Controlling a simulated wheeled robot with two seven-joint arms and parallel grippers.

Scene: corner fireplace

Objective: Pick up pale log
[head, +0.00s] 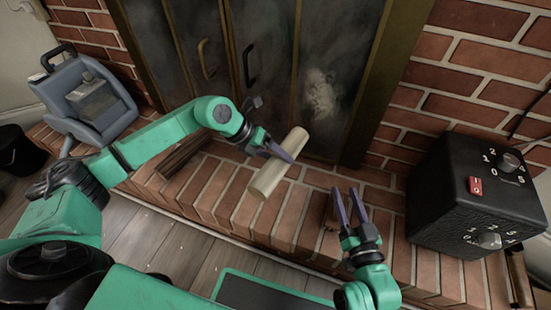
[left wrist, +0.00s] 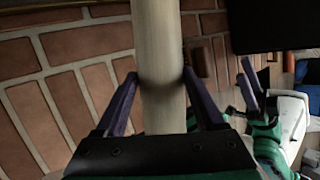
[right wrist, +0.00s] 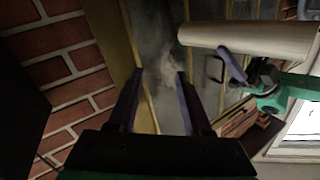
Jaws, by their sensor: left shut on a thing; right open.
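The pale log (head: 268,178) is a smooth cream cylinder, tilted in the head view over the brick hearth. My left gripper (head: 283,152) is shut on it near its middle. In the left wrist view the log (left wrist: 158,45) runs between the two purple fingers (left wrist: 160,85). In the right wrist view the log (right wrist: 255,38) lies across the top right, with a left finger in front of it. My right gripper (head: 350,207) is open and empty, low and to the right of the log; its fingers also show in the right wrist view (right wrist: 160,88).
A dark log (head: 184,152) lies on the brick hearth (head: 213,198) behind my left arm. A grey-blue container (head: 92,100) stands at the left. A black box with dials (head: 465,195) stands at the right. Glass fireplace doors (head: 265,60) with handles are behind.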

